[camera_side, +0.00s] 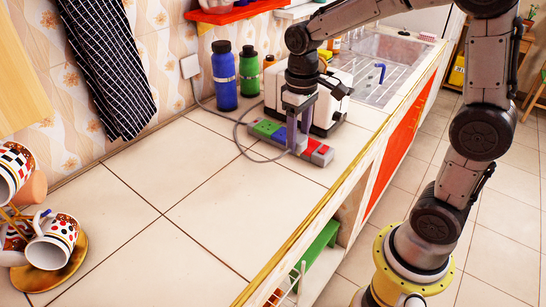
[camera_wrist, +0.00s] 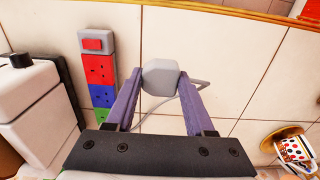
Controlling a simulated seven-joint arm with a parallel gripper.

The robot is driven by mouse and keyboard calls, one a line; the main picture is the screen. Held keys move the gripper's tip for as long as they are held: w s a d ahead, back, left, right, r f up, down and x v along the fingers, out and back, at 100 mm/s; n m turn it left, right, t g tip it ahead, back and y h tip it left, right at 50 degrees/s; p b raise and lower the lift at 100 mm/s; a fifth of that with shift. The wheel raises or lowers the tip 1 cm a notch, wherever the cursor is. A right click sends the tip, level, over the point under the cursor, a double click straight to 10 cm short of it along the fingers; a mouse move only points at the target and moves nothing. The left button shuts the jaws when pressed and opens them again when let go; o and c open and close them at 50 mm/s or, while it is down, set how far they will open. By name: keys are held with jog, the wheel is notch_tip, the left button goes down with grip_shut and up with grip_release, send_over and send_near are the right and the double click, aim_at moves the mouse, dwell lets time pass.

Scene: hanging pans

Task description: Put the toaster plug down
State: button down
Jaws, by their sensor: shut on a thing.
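The grey toaster plug (camera_wrist: 161,77) sits between my two fingertips in the wrist view, with its grey cable (camera_wrist: 200,87) curving off to the right and back. My gripper (camera_wrist: 161,80) is shut on the plug. In the side view my gripper (camera_side: 297,142) points down beside the coloured power strip (camera_side: 319,151), and the plug is mostly hidden there. The strip, with green, blue and red sockets and a red switch, also shows left of the plug in the wrist view (camera_wrist: 98,76). The plug looks apart from the strip; its exact height above the counter is unclear.
The white toaster (camera_side: 335,100) stands just behind the strip. A blue bottle (camera_side: 224,80) and a green bottle (camera_side: 249,73) stand near the wall. Patterned mugs (camera_side: 52,240) hang at far left. The tiled counter (camera_side: 185,195) between is bare. A yellow edge (camera_side: 290,245) bounds its front.

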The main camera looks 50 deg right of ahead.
jog(key=w+f, duration=0.4)
jog(key=w, duration=0.1)
jog(key=w+f, duration=0.2)
jog(key=shift+w+d+f, duration=0.15)
jog(key=shift+d+f, duration=0.1)
jog(key=shift+f, duration=0.15)
jog(key=shift+w+f, duration=0.15)
jog(key=shift+f, duration=1.55)
jog(key=shift+f, duration=0.6)
jog(key=shift+c, duration=1.3)
grip_release()
